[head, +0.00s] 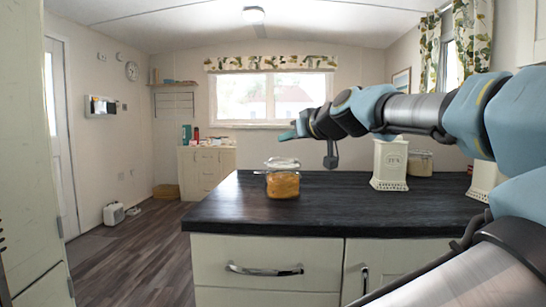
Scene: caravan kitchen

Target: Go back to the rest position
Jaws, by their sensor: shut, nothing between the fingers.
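My arm reaches in from the right edge of the head view, above the dark counter (345,213). My gripper (285,137) is at the arm's left end, in the air and pointing left. It is shut and holds nothing. A glass jar (283,184) with orange-brown contents stands upright on the counter, below the gripper and apart from it.
A white tin (390,165) stands on the counter under my arm, with another jar (420,163) behind it and a white container (483,180) at the right. Drawers (265,268) front the counter. Open floor (135,255) lies to the left, beside a tall cabinet (28,170).

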